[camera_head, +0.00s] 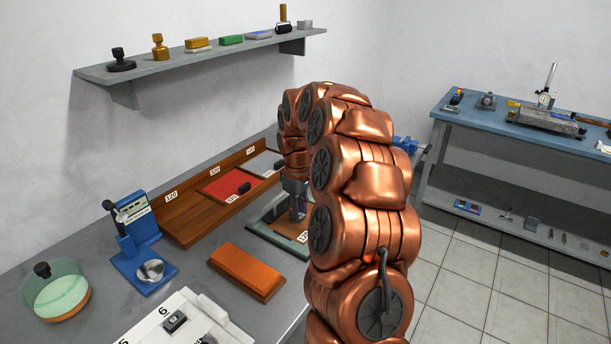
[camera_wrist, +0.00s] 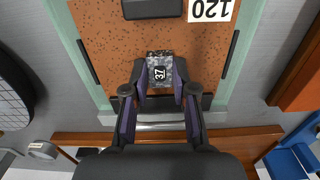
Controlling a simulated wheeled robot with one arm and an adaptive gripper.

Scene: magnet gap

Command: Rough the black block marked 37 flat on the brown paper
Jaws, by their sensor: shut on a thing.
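The block marked 37 (camera_wrist: 160,58) has a speckled grey-black top face and a white number tag. My gripper (camera_wrist: 160,92) is shut on it, with one finger on each side. The block is over the brown paper (camera_wrist: 112,40) near its edge. I cannot tell whether its underside touches the paper. In the head view my gripper (camera_head: 297,205) is over the brown paper (camera_head: 283,222), which lies on a green-edged plate marked 120. My arm hides part of the plate there, and the block cannot be made out.
Dark bars (camera_wrist: 88,62) lie along the paper's edges, and a dark piece (camera_wrist: 152,8) lies beside the 120 tag. A wooden rack (camera_head: 205,209) with a red sheet stands behind. An orange brick-like block (camera_head: 246,268), a blue device (camera_head: 143,250) and a green dish (camera_head: 56,292) stand leftward.

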